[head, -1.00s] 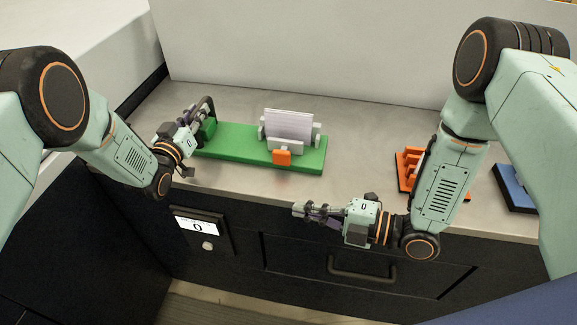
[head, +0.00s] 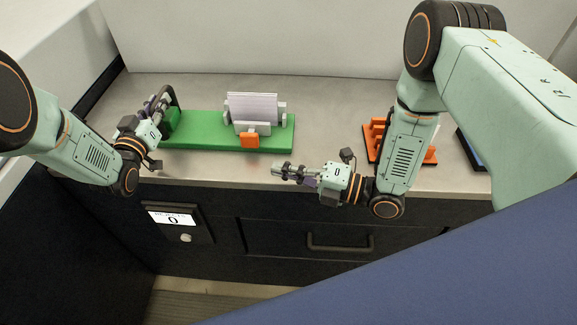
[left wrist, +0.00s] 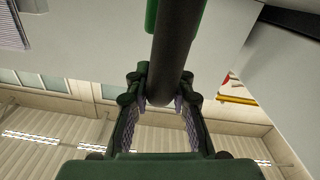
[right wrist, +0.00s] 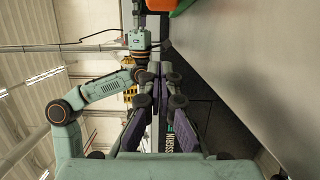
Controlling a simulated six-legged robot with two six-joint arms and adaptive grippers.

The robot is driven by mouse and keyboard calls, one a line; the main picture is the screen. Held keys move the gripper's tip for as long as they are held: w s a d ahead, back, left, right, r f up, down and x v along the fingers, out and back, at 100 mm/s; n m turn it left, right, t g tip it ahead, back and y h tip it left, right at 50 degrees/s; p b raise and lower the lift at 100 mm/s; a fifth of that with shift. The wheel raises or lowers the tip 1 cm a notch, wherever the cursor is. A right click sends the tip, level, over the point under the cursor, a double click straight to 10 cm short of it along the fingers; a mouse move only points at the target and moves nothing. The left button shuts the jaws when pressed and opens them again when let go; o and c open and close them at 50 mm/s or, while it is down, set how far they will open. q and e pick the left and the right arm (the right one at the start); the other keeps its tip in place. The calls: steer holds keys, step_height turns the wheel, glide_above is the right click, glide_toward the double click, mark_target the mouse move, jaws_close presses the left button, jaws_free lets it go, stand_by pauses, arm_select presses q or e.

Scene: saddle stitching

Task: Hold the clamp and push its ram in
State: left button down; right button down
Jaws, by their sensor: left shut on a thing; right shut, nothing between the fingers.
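The clamp is a long green base (head: 205,124) lying on the counter, with pale jaws (head: 281,112) around an upright white paper stack (head: 252,106). Its orange ram (head: 249,140) sticks out at the front. A black handle (head: 171,92) arches over the base's left end. My left gripper (head: 158,103) is shut on this handle; the left wrist view shows the dark bar (left wrist: 175,50) between its fingers. In the right wrist view, orange (right wrist: 183,7) shows at the top.
An orange rack (head: 374,138) stands on the counter at right, partly behind my right arm. A blue block (head: 468,150) lies further right. A panel display (head: 172,217) reading 0 and a drawer handle (head: 340,241) are on the cabinet front. A dark blue surface (head: 450,275) fills the lower right.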

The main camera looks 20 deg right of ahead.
steer(key=x, duration=0.6)
steer(key=shift+a, duration=0.15)
steer(key=w, duration=0.3)
steer(key=shift+w+d, duration=0.1)
steer(key=shift+d, duration=0.25)
steer(key=shift+w+d, duration=0.25)
steer(key=shift+w, duration=0.25)
steer(key=shift+w+d, duration=0.35)
steer(key=shift+w, duration=0.4)
steer(key=shift+w+d, duration=0.3)
steer(key=shift+w, duration=0.4)
steer(key=s, duration=0.1)
steer(key=s+a, duration=0.1)
steer(key=s, duration=0.1)
steer(key=shift+s+a, duration=0.35)
steer(key=shift+s, duration=0.05)
steer(key=v, duration=1)
